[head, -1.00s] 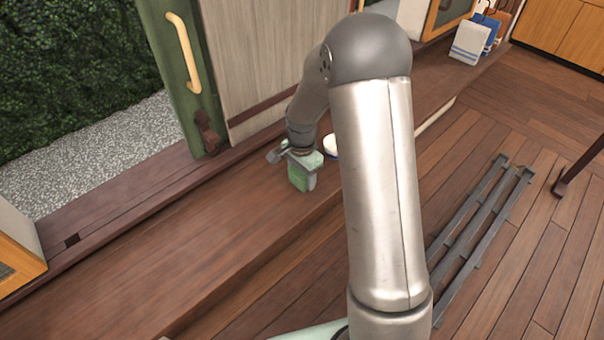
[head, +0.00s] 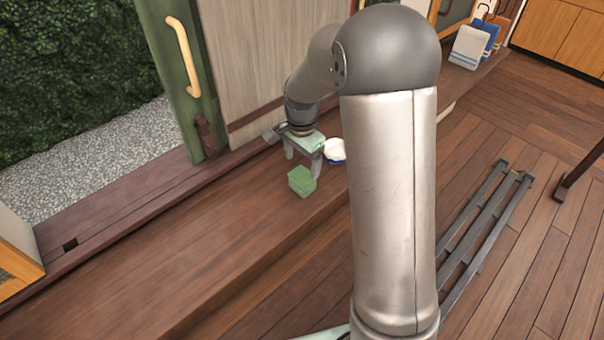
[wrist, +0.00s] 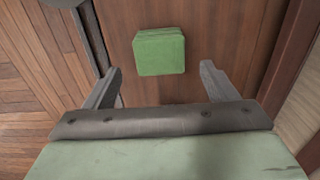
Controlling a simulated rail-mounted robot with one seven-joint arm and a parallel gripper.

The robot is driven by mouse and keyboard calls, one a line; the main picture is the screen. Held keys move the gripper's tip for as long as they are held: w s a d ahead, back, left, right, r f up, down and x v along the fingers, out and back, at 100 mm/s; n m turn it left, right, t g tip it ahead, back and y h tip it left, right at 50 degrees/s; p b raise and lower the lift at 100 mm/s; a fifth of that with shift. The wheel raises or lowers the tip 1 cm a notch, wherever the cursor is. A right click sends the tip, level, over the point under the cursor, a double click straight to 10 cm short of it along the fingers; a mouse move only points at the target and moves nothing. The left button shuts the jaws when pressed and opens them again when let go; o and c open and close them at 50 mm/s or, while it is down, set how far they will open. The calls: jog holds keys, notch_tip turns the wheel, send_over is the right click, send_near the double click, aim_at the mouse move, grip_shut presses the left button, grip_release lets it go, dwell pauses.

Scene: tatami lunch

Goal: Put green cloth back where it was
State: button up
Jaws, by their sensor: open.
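The green cloth (head: 302,181) is a small folded block lying on the raised wooden step. It also shows in the wrist view (wrist: 159,52), just beyond the fingertips and between their lines. My gripper (head: 303,166) is open and empty, behind and slightly above the cloth in the head view. In the wrist view my gripper (wrist: 160,78) has its two fingers spread wide, with bare wood between them. The fingers appear apart from the cloth.
A white bowl (head: 335,150) with a blue lower part stands right of my gripper, partly hidden by my arm. A green post with a yellow handle (head: 182,57) stands behind. A grey slatted frame (head: 483,232) lies on the floor at right. The step left of the cloth is clear.

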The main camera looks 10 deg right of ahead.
aim_at(302, 176)
jog(key=s+r+n, duration=0.5)
jog(key=s+r, duration=0.4)
jog(key=s, duration=0.2)
jog(key=s+f+n, duration=0.1)
jog(key=s+n, duration=0.6)
jog(key=s, duration=0.8)
jog(key=shift+s+a, duration=0.4)
jog(key=shift+f, duration=0.1)
